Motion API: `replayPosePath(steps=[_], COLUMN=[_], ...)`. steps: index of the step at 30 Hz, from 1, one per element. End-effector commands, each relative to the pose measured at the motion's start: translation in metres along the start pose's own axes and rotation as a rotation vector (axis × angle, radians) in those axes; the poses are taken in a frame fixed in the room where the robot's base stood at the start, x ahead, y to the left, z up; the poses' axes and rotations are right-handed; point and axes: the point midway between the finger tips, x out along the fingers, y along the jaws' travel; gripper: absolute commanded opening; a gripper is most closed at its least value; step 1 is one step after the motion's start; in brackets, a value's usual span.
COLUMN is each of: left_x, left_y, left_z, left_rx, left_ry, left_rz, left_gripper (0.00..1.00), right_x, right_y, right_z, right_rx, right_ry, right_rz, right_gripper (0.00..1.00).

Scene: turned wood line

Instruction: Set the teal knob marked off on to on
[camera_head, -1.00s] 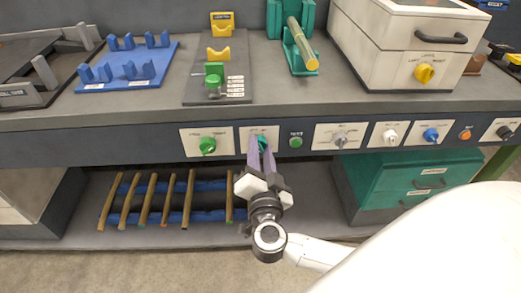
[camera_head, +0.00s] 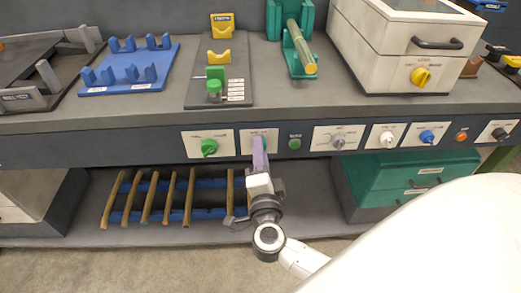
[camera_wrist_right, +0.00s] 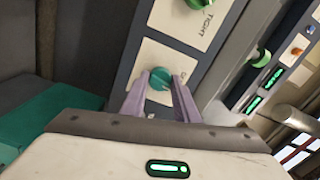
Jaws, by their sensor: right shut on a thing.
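The teal knob (camera_wrist_right: 160,77) sits on a cream plate (camera_wrist_right: 170,56) in the right wrist view, with a finger of my right gripper (camera_wrist_right: 159,88) on each side of it. The gripper is shut on the knob. In the head view my right gripper (camera_head: 260,145) reaches up to the plate (camera_head: 272,135) on the panel, its purple fingers seen nearly edge-on, one behind the other. They hide the knob there. I cannot read its off and on marks or tell its setting. My left gripper is not in view.
A green knob (camera_head: 209,147) is just left on the same panel, and a green button (camera_head: 295,143) just right. A grey knob (camera_head: 338,142), a white knob (camera_head: 388,139) and a blue knob (camera_head: 428,136) follow. A rack with wooden rods (camera_head: 190,195) stands below.

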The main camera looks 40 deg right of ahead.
Motion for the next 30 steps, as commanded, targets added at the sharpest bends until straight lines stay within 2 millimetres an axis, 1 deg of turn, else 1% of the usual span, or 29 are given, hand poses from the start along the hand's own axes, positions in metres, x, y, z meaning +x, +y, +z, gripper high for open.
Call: replayPosePath(steps=[6,12,28,29,30], left_x=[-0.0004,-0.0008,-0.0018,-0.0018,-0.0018], left_y=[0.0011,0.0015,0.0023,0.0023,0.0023], left_z=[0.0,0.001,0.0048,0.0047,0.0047], left_rx=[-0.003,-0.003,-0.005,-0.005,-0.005], left_ry=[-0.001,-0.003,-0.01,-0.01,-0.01], left_rz=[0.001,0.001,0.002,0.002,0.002], left_gripper=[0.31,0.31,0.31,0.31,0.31], right_x=[-0.0012,-0.001,-0.0009,-0.0009,-0.0009], right_y=[0.0019,0.0018,0.0018,0.0018,0.0018], right_z=[0.0005,0.0008,0.0009,0.0009,0.0009], right_rx=[0.126,0.192,0.22,0.22,0.22], right_ry=[0.0,-0.001,-0.001,-0.001,-0.001], right_rz=[0.004,0.004,0.004,0.004,0.004], right_gripper=[0.05,0.05,0.05,0.29,0.36])
